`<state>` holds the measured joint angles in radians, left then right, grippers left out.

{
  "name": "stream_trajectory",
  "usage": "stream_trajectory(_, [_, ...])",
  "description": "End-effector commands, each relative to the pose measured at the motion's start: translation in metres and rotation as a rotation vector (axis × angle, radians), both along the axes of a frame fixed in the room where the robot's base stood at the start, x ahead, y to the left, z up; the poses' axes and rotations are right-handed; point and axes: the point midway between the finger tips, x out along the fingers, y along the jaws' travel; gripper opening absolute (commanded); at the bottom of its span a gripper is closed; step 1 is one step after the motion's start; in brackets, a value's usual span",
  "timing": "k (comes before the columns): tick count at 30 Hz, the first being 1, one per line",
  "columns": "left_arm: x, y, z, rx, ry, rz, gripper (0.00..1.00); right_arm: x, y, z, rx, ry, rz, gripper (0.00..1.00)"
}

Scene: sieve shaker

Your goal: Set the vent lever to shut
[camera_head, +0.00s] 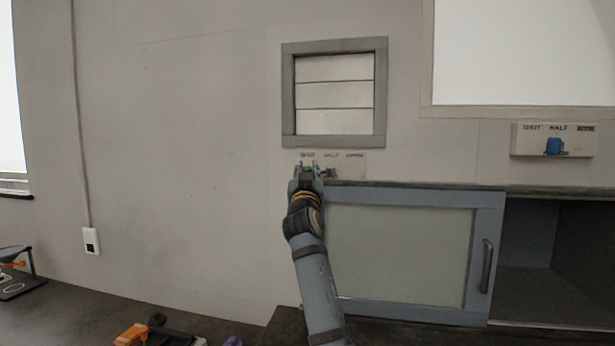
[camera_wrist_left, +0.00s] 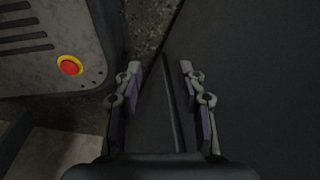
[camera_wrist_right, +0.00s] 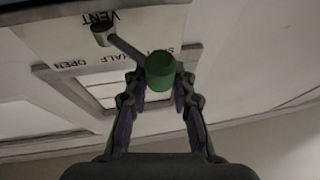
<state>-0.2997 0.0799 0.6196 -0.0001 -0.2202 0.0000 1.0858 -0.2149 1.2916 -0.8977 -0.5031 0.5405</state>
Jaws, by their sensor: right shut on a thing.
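The vent lever (camera_wrist_right: 126,46) is a short grey arm with a green knob (camera_wrist_right: 160,70) at its end, in the right wrist view. The lever points toward the SHUT mark, which it partly covers. My right gripper (camera_wrist_right: 160,82) is shut on the green knob. In the head view my right gripper (camera_head: 308,168) is at the left end of the lever's label plate (camera_head: 352,168), just below SHUT, and hides most of the lever. The louvred vent (camera_head: 335,95) above has its slats looking flat. My left gripper (camera_wrist_left: 160,80) is open and empty in its wrist view.
A second label plate (camera_head: 525,139) with a blue knob (camera_head: 554,146) is on the wall at right. A sliding-door cabinet (camera_head: 400,250) stands below the vent. An orange object (camera_head: 131,335) lies on the dark surface at lower left. The wall left of the vent is mostly clear.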

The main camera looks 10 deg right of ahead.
Motion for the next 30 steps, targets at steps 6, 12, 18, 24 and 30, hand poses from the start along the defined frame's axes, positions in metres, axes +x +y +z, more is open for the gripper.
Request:
stream_trajectory(6, [-0.001,-0.001,-0.001,-0.001,0.001,0.0,0.4,0.005,0.001,-0.014,0.006,0.028,0.0,0.0])
stream_trajectory(12, [-0.001,-0.001,-0.001,-0.001,0.001,0.0,0.4,0.005,0.0,-0.014,0.006,0.028,0.0,0.41])
stream_trajectory(18, [-0.001,-0.001,-0.001,-0.001,0.001,0.0,0.4,0.005,0.0,-0.014,0.005,0.028,-0.001,0.48])
stream_trajectory(24, [-0.002,0.001,0.0,0.001,0.001,0.0,0.4,0.005,0.0,-0.011,0.005,0.027,-0.002,0.48])
stream_trajectory(30, [-0.001,0.001,0.0,0.001,0.0,0.0,0.4,0.001,0.001,0.029,0.001,0.014,-0.001,0.48])
